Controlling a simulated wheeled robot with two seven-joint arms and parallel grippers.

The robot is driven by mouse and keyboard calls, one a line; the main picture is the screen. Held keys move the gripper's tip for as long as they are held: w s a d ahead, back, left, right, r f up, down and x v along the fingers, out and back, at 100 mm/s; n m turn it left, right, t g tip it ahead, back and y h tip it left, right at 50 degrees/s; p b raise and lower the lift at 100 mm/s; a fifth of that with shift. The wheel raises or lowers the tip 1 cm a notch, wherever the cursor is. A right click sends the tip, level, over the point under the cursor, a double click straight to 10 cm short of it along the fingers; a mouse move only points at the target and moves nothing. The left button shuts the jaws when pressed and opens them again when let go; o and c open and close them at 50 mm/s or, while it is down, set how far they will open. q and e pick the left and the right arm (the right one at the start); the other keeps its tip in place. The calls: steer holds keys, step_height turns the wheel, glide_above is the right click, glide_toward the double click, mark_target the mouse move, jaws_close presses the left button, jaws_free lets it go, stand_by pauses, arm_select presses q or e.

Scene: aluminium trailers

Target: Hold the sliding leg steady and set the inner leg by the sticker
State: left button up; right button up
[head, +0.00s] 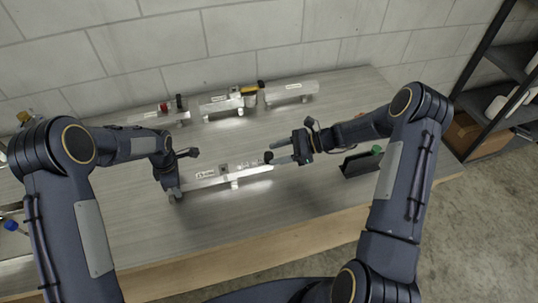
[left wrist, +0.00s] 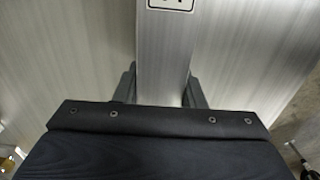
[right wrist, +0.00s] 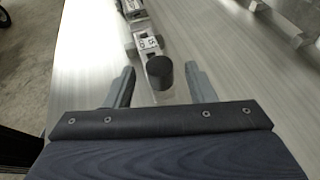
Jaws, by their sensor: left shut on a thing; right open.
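The sliding leg, a silver aluminium bar with a label (head: 205,174), lies left to right on the workbench. My left gripper (head: 174,192) is shut on its left end. In the left wrist view the bar (left wrist: 163,55) runs between the fingers. The inner leg (right wrist: 138,22) extends at the right end, with a black end cap (right wrist: 159,73). A small sticker with dark marks (right wrist: 149,43) shows near the cap; I cannot read it surely. My right gripper (right wrist: 159,72) is open around the cap, with gaps on both sides. It also shows in the head view (head: 274,153).
More labelled aluminium legs stand along the bench's back (head: 290,92), one beside a yellow item (head: 249,90). A dark tray (head: 357,166) with a green-topped thing (head: 376,149) sits right of my right gripper. The bench's front strip is clear. A shelf stands at far right.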

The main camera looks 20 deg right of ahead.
mark_target(272, 154)
steer(key=shift+x, duration=1.65)
steer(key=shift+s, duration=0.1)
